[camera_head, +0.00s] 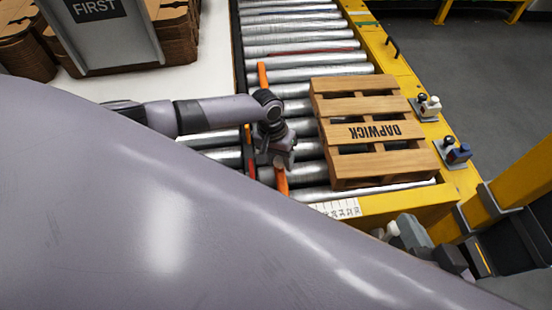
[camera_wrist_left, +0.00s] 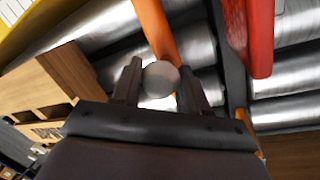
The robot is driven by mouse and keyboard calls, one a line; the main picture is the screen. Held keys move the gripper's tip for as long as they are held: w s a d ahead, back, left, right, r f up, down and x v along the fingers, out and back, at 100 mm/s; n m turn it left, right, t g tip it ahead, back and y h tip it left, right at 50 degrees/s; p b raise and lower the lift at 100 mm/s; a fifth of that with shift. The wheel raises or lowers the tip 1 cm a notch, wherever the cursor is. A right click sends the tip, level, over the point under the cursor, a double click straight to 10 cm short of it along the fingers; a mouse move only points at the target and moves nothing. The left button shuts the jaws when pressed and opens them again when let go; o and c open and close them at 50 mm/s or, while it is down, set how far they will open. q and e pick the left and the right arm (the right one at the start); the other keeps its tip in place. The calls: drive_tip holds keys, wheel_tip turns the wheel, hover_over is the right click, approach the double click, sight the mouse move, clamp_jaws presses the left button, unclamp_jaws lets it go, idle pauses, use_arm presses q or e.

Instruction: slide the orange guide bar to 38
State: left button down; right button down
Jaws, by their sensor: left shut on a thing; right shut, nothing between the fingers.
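The orange guide bar (camera_head: 263,76) lies lengthwise along the rollers, left of the wooden pallet (camera_head: 376,131). My left gripper (camera_head: 284,160) is over the bar's near part. In the left wrist view its two fingers stand either side of a pale round knob (camera_wrist_left: 160,78), shut on it. The orange bar (camera_wrist_left: 153,28) runs away beyond that knob. A white scale strip (camera_head: 338,208) with dark marks lies at the conveyor's near edge; its numbers are too small to read. What looks like my right gripper (camera_head: 405,233) is at the lower right, partly hidden by my body.
The pallet, marked DAPWICK, stands close right of the bar on the rollers (camera_head: 303,48). A yellow rail (camera_head: 385,55) with small control boxes bounds the right. A red piece (camera_wrist_left: 260,35) is beside the gripper. Cardboard stacks stand on the white table at left.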

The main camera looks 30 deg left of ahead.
use_arm(q)
drive_tip(key=w+d, duration=0.2)
drive_tip(key=w+d+b, duration=0.1)
drive_tip(key=w+d, duration=0.1)
drive_tip(key=d, duration=0.1)
drive_tip(key=shift+w+d, duration=0.1)
drive_tip(key=shift+w, duration=0.05)
drive_tip(key=shift+w+d, duration=0.2)
drive_tip(key=shift+d, duration=0.1)
drive_tip(key=shift+w+d, duration=0.1)
drive_tip(key=shift+d, duration=0.1)
drive_tip(key=c, duration=0.6)
unclamp_jaws()
drive_tip(key=shift+c, duration=0.2)
use_arm(e)
drive_tip(key=shift+d+f+h, duration=0.2)
drive_tip(key=shift+d+h, duration=0.2)
drive_tip(key=shift+d, duration=0.1)
use_arm(q)
drive_tip(key=shift+r, duration=0.2)
wheel_tip(320, 180, up, 7)
drive_tip(key=a+p, duration=0.1)
drive_tip(key=p, duration=0.2)
drive_tip(key=shift+a+f+p, duration=0.15)
drive_tip(key=shift+a+p, duration=0.1)
drive_tip(key=shift+p, duration=0.15)
use_arm(e)
drive_tip(key=shift+s+d+r+h, duration=0.25)
drive_tip(key=shift+d+r+h, duration=0.15)
drive_tip(key=shift+d, duration=0.15)
